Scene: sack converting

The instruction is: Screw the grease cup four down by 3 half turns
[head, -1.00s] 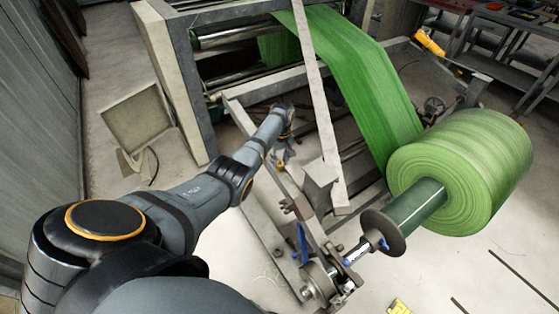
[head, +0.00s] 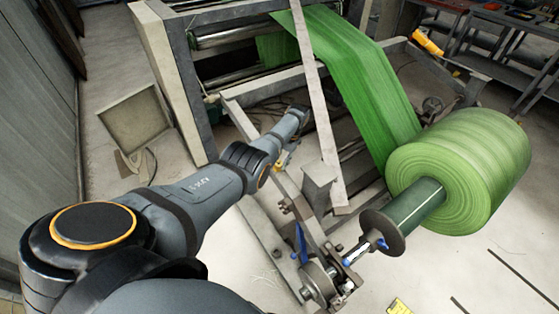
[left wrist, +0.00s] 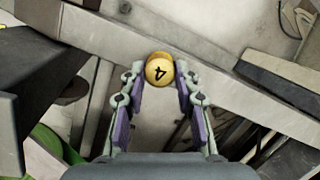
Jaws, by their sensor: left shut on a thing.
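The grease cup four (left wrist: 158,69) is a small round yellow cap with a dark "4" on its face, turned on its side in the left wrist view. My left gripper (left wrist: 159,76) is shut on it, with one fingertip against each side. The cup sits by a grey metal frame beam (left wrist: 225,65). In the head view my left arm reaches out to the unwind frame, and its gripper is mostly hidden there. The cup's thread and seat are hidden behind the cap. My right gripper is in neither view.
A green roll (head: 465,170) on a shaft stands at the right, its green web (head: 350,75) running up into the machine. A slanted flat bar (head: 318,100) rises close to my left wrist. A blue-handled part (head: 301,243) is on the near frame. Open floor lies at left.

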